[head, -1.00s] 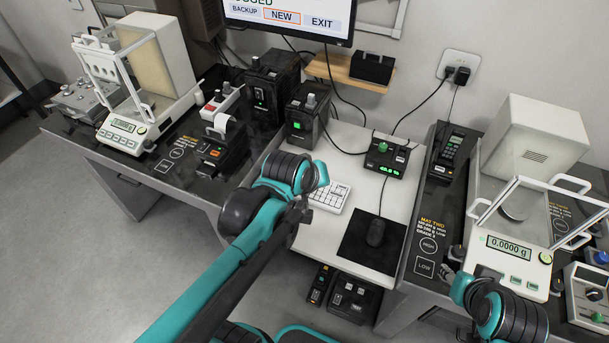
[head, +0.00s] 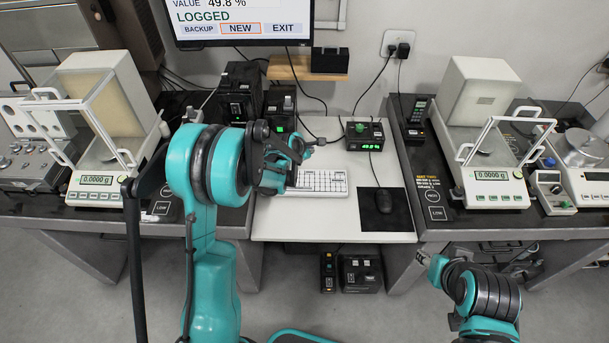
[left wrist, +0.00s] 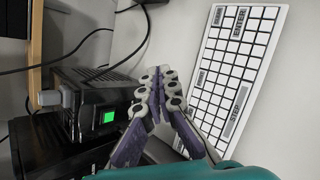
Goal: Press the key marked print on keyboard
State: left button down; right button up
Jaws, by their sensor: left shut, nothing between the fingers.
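The white keyboard (head: 322,183) lies on the white middle desk, and it fills the right of the left wrist view (left wrist: 237,60). My left gripper (head: 303,148) is shut and empty. In the head view it hides the keyboard's left end. In the left wrist view its fingers (left wrist: 158,90) are beside the keyboard's left edge; contact cannot be told. My right arm shows at the lower right, but its gripper cannot be made out.
A black mouse (head: 384,201) on a dark mat (head: 397,222) lies right of the keyboard. A small box with a green display (head: 364,136) stands behind it. A black box with a green light (left wrist: 85,105) is close left of my left fingers. Balances stand on both side tables.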

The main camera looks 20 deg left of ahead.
aim_at(309, 173)
pick_arm(q)
jog(key=shift+w+f+n, duration=0.1)
jog(key=shift+f+n, duration=0.2)
jog(key=shift+f, duration=0.1)
jog(key=shift+f, duration=0.15)
notch_tip(309, 173, down, 8)
jog(key=b, duration=0.6)
jog(key=shift+f, duration=0.25)
dwell(1.1)
jog(key=shift+f+b, duration=0.4)
jog(key=shift+b, duration=0.2)
